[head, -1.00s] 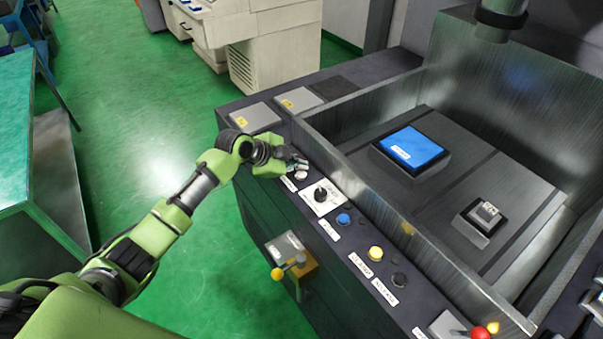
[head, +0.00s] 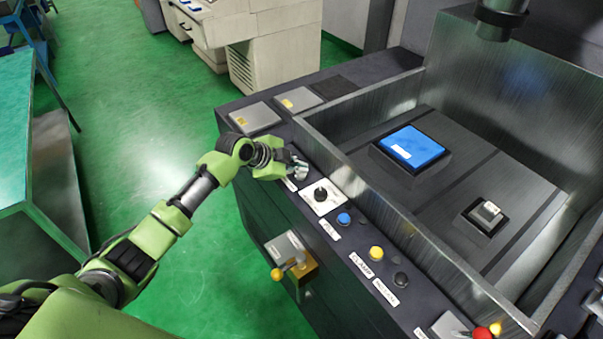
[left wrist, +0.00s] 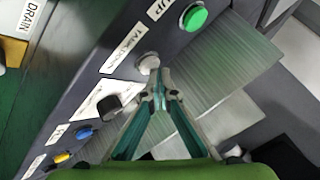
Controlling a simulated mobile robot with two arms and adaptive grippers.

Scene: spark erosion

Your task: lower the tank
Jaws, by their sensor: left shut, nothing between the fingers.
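The tank (head: 385,225) is a metal-walled basin on the machine, its inside open to view. My left gripper (head: 301,170) is over the front control panel, at the far-left end of its row of controls. In the left wrist view its fingers (left wrist: 158,82) are together and empty, with the tips right beside a pale round button (left wrist: 148,62). I cannot tell whether they touch it. A label (left wrist: 124,46) above this button is hard to read. A green button (left wrist: 194,17) lies farther along, near a label ending in "UP". My right gripper is out of view.
A black knob (head: 321,194), a blue button (head: 343,218), a yellow button (head: 376,253) and a black button (head: 400,279) follow along the panel. A yellow-handled lever (head: 279,273) juts from the front. A blue block (head: 412,147) sits inside the tank.

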